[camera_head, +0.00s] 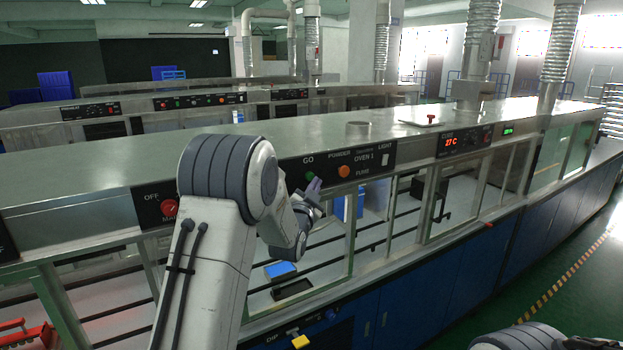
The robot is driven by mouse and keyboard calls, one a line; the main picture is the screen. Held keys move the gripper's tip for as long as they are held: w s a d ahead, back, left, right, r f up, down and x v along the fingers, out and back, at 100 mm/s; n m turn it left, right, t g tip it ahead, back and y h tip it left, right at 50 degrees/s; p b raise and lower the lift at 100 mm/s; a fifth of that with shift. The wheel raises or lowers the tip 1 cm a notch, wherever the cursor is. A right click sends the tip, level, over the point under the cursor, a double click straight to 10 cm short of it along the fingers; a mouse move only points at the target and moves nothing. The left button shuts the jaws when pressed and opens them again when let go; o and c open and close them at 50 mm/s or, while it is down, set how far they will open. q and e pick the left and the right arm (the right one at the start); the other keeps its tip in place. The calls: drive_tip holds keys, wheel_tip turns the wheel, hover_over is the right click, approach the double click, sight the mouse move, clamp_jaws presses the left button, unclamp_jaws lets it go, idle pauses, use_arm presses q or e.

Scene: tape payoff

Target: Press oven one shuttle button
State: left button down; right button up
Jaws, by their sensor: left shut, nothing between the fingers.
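A green button (309,176) sits under GO. An orange button (344,171) sits to its right, and a white switch (385,160) under LIGHT. No label reading shuttle can be made out. My left gripper (314,187) is shut, with its pale purple fingertips at the green button's lower right and partly over it. I cannot tell whether they touch it. My right gripper is not in view.
A red knob (169,208) is on the panel marked OFF at the left. A red display (450,142) reads 27 C further right. Glass windows (336,245) run below the panels, above blue cabinets (405,285). The green floor on the right is open.

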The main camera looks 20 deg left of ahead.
use_arm(q)
drive_tip(key=shift+a, duration=0.1)
idle(0.6)
drive_tip(key=shift+w+a+b, duration=0.25)
drive_tip(key=shift+w+b, duration=0.05)
drive_tip(key=shift+b, duration=0.15)
